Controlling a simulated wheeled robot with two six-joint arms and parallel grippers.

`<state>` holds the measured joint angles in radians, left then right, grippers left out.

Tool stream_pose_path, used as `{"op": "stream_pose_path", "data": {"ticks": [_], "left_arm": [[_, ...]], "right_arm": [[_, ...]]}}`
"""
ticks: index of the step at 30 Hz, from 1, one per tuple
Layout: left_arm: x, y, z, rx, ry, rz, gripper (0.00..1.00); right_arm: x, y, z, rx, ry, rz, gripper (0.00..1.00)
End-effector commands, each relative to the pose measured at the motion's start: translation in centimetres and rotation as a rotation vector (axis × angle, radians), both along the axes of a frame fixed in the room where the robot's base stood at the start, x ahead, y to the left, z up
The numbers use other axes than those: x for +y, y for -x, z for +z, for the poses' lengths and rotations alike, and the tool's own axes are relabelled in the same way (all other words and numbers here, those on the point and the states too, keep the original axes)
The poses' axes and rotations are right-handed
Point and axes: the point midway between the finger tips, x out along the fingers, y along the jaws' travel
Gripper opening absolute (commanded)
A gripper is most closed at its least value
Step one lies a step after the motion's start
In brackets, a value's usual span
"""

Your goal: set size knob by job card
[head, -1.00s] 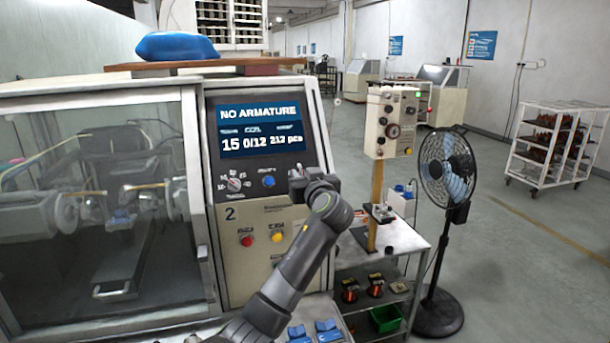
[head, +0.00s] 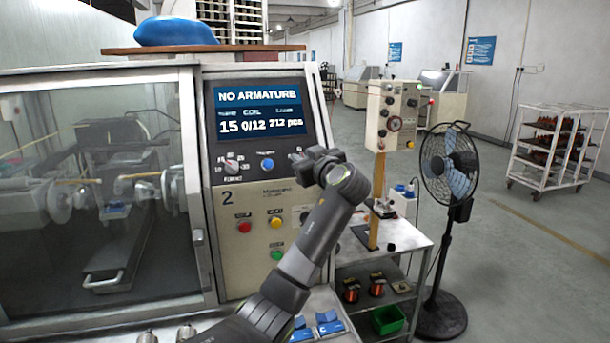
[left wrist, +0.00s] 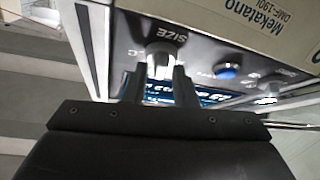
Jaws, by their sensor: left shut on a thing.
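The winding machine's control panel (head: 250,180) faces me, with a lit screen (head: 258,112) reading "NO ARMATURE", "15", "0/12" and "212 pcs". My left gripper (head: 297,158) reaches the panel's right side, right of the blue button (head: 267,165). In the left wrist view, my left gripper (left wrist: 160,72) is shut on the pale size knob (left wrist: 158,56), beside the word "SIZE". The fingers cover part of the knob, and its pointer setting cannot be read. I see no readable job card. My right gripper is out of view.
Another selector knob (head: 231,163) sits left of the blue button. Red (head: 244,226), yellow (head: 276,222) and green (head: 277,255) buttons are below. A shelf cart (head: 400,240), a control box on a post (head: 391,115) and a fan (head: 448,165) stand right.

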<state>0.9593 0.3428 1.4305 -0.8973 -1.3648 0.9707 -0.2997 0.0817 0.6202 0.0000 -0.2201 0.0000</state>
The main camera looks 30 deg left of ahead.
Motion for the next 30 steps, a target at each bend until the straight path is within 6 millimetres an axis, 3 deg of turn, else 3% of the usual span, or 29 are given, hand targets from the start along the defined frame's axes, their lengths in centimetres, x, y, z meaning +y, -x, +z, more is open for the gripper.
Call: {"op": "stream_pose_path", "data": {"ticks": [1,12,18,30], "left_arm": [[-0.1,-0.1,-0.9,-0.024,0.022,0.022,0.02],[-0.1,-0.1,-0.7,-0.216,0.190,0.204,0.02],[-0.1,-0.2,-0.4,-0.321,0.282,0.304,0.02],[-0.1,-0.2,-0.2,-0.458,0.400,0.432,0.02]], "right_arm": [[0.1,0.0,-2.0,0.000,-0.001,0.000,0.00],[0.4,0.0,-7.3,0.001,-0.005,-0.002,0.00],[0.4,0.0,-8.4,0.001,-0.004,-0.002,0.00],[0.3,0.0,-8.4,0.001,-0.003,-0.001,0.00]]}}
